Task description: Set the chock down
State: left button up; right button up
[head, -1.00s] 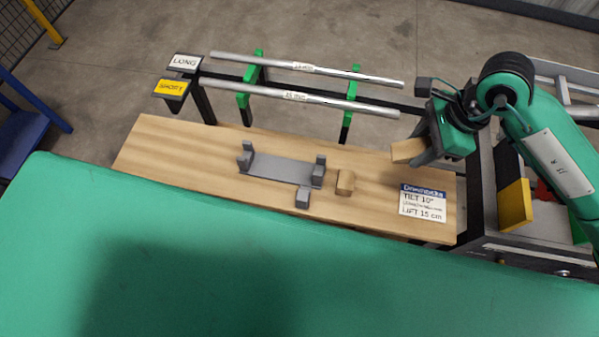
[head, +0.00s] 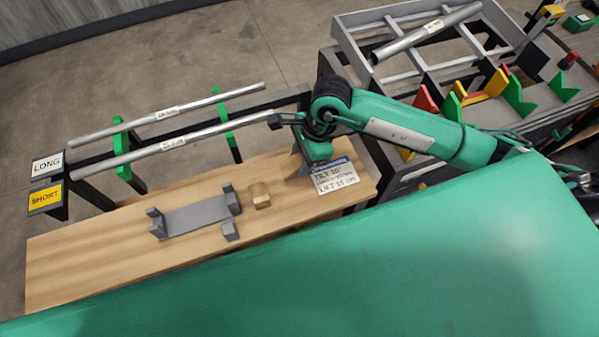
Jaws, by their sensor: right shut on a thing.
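My right gripper (head: 306,160) is low over the right end of the wooden table (head: 110,245), beside the white and blue sign card (head: 336,178). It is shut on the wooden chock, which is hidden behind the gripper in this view. Another small wooden block (head: 261,195) stands on the table, left of the gripper, next to the grey cradle (head: 196,217) with upright lugs. My left gripper is not in view.
Two metal tubes (head: 200,105) (head: 150,153) lie on a rack behind the table, with LONG (head: 46,166) and SHORT (head: 45,198) signs at its left end. A grey frame (head: 365,38) holding a tube and coloured V-shaped pieces (head: 515,97) stand at right. The table's left part is clear.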

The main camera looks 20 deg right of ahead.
send_over(297, 185)
jog(key=d, duration=0.1)
notch_tip(297, 185, down, 4)
jog(key=shift+w+f+p, duration=0.15)
jog(key=shift+f+p, duration=0.1)
jog(key=shift+p, duration=0.05)
notch_tip(297, 185, down, 3)
jog(key=shift+f+p, duration=0.15)
jog(key=shift+p, duration=0.25)
jog(key=shift+f, duration=0.35)
jog(key=shift+f, duration=0.1)
jog(key=shift+f, duration=0.15)
jog(key=o, duration=1)
